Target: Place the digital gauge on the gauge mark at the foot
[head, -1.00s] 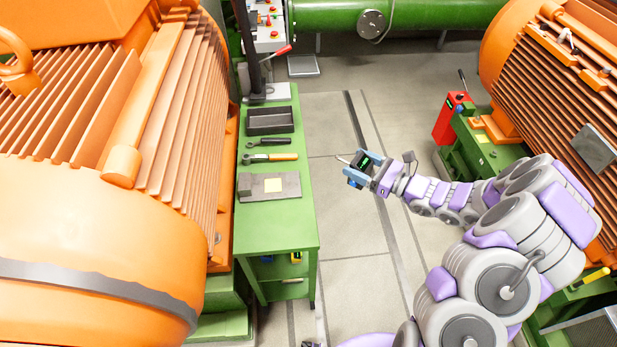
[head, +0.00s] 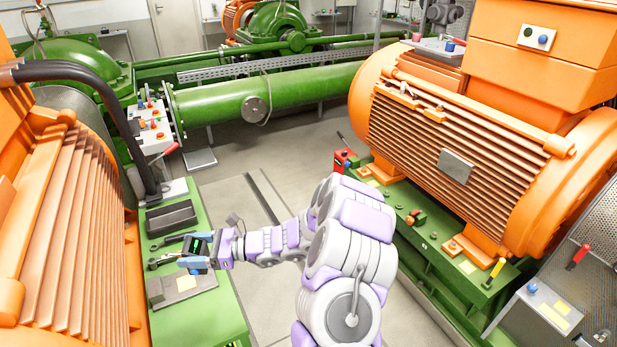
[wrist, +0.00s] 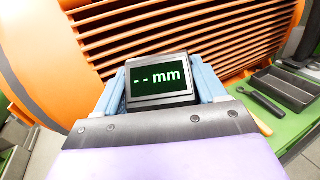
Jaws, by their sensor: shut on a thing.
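The digital gauge (head: 198,244) is a small dark box with a green-lit display. It also shows close up in the wrist view (wrist: 160,79), reading "-- mm". My gripper (head: 192,256) is shut on it, with a blue finger (wrist: 113,93) on each side. In the head view it overlaps the green bench; its height is unclear. A pale yellow square (head: 467,267) lies on the green base near the right motor's foot. Another yellow square (head: 373,183) lies farther back on that base. I cannot tell which is the gauge mark.
The green bench (head: 222,318) carries a grey plate (head: 205,281) with a yellow square, a dark tray (head: 172,218) and wrenches. Orange motors stand left (head: 70,240) and right (head: 480,150). A red box (head: 345,160), red valve (head: 415,217) and yellow handle (head: 497,268) stand along the right base.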

